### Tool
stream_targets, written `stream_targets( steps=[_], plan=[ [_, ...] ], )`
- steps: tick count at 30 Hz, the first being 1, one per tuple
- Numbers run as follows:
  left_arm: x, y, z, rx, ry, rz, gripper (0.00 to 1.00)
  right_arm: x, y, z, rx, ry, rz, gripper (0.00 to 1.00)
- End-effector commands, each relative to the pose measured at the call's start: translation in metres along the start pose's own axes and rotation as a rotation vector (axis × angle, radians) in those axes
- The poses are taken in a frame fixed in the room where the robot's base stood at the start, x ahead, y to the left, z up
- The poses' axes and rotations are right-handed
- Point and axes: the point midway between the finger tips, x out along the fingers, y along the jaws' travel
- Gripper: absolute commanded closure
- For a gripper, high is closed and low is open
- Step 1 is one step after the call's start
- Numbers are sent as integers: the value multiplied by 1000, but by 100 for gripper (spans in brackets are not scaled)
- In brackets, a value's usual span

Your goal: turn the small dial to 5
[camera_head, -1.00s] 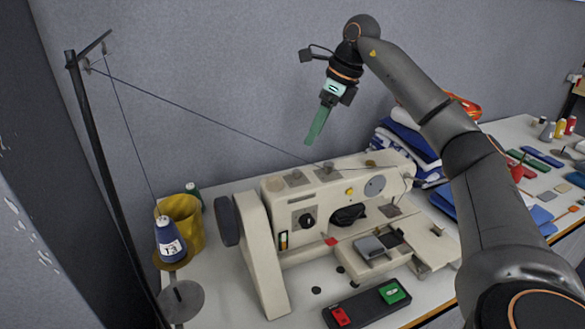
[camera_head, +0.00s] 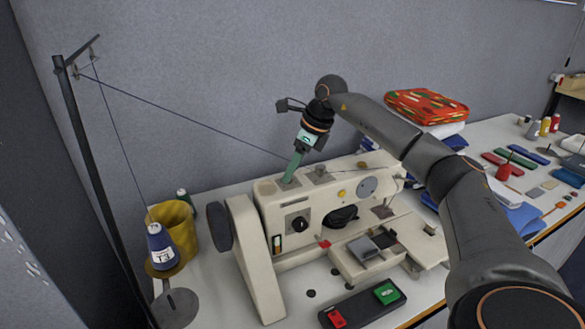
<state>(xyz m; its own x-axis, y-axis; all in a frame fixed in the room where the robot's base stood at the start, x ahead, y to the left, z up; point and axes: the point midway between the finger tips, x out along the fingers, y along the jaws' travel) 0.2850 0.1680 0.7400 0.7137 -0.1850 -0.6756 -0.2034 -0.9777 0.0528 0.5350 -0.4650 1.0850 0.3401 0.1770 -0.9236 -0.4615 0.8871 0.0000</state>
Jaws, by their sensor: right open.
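A cream sewing machine (camera_head: 262,235) stands on the table. A black dial (camera_head: 300,224) on a square plate is on its front face; its markings are too small to read. Small fittings also sit on the machine's top, including a grey one (camera_head: 321,175). I cannot tell which is the small dial. My right gripper (camera_head: 289,180) is open, with its green fingers pointing down at the top's left part, above and behind the black dial. The fingertips hide what is under them, and I cannot tell whether they touch it. My left gripper is not in view.
A thread stand with a blue spool (camera_head: 160,247) and a yellow bin (camera_head: 178,226) is at the left. Its thread runs across to the machine. A red-and-green button box (camera_head: 362,304) lies in front. Folded cloths (camera_head: 425,106) are behind my right arm.

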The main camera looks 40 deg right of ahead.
Motion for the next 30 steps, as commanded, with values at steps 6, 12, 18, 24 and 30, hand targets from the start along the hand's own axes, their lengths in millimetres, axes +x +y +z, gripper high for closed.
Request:
stream_targets(
  steps=[6,12,18,24,30],
  plan=[
    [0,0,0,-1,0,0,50,5,0,0,0,1,0,43],
    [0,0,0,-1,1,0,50,5,0,0,0,1,0,51],
    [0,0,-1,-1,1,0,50,4,0,0,0,1,0,74],
    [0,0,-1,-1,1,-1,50,4,0,0,0,1,0,96],
    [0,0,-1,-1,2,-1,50,4,0,0,0,1,0,100]
  ],
)
